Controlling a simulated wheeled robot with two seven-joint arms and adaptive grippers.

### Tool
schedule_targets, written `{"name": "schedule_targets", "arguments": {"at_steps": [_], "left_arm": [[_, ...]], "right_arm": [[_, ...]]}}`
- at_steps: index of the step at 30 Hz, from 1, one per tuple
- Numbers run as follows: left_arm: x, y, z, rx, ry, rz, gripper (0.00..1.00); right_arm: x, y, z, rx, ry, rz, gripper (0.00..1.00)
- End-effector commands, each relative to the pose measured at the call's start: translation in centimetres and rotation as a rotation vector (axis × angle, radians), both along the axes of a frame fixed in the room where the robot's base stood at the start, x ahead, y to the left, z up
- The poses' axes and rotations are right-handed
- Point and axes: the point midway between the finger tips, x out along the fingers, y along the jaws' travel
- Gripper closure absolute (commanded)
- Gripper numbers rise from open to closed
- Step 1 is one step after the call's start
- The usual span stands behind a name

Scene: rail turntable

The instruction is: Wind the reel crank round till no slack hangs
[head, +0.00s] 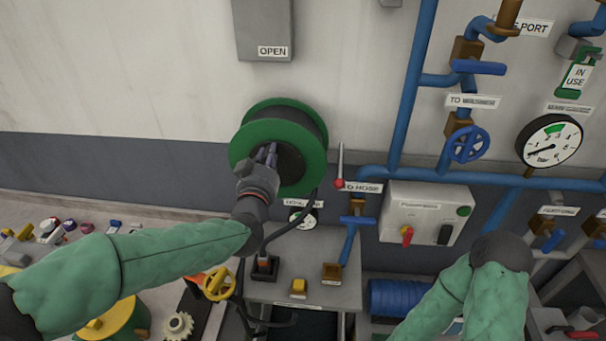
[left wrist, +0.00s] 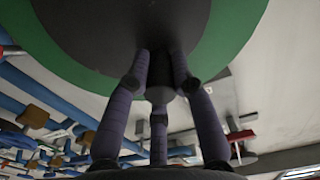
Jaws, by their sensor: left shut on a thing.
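The hose reel (head: 313,124), with green flanges and dark hose wound between them, is mounted on the wall. My left gripper (head: 266,155) is at the reel's front face. In the left wrist view, its fingers (left wrist: 160,75) close around a dark crank handle (left wrist: 159,92) in front of the dark hub and green flange (left wrist: 230,35). The rest of the crank is hidden by the gripper and hand. A black hose (head: 309,212) hangs from the reel's lower right, curves down left behind my forearm and continues near the bench. My right arm shows at lower right; its gripper is not visible.
Blue pipes (head: 409,95) with valves and a gauge (head: 549,141) fill the wall on the right. A red-tipped lever (head: 339,182) stands close to the reel's right side. A switch box (head: 426,213) is further right. Small parts crowd the bench at left.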

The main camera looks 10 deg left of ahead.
Motion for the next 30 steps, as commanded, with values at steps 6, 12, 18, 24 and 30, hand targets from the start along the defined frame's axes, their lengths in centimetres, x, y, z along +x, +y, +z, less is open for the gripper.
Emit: {"name": "schedule_targets", "arguments": {"at_steps": [6, 12, 18, 24, 30], "left_arm": [[0.0, 0.4, -0.3, 0.000, 0.006, 0.002, 1.00], [0.0, 0.4, -0.5, 0.000, 0.007, 0.001, 1.00], [0.0, 1.2, -1.0, -0.001, 0.008, 0.002, 1.00], [0.0, 1.6, -1.2, 0.000, 0.011, 0.000, 1.00], [0.0, 1.5, -1.1, 0.001, 0.011, -0.001, 1.00]], "right_arm": [[0.0, 0.0, -0.2, 0.000, 0.000, 0.000, 0.37], [0.0, 0.0, -0.3, 0.000, 0.000, 0.000, 0.37], [0.0, 0.0, -1.2, 0.000, 0.000, 0.000, 0.37], [0.0, 0.0, -1.5, 0.000, 0.000, 0.000, 0.37], [0.0, 0.0, -1.5, 0.000, 0.000, 0.000, 0.37]]}}
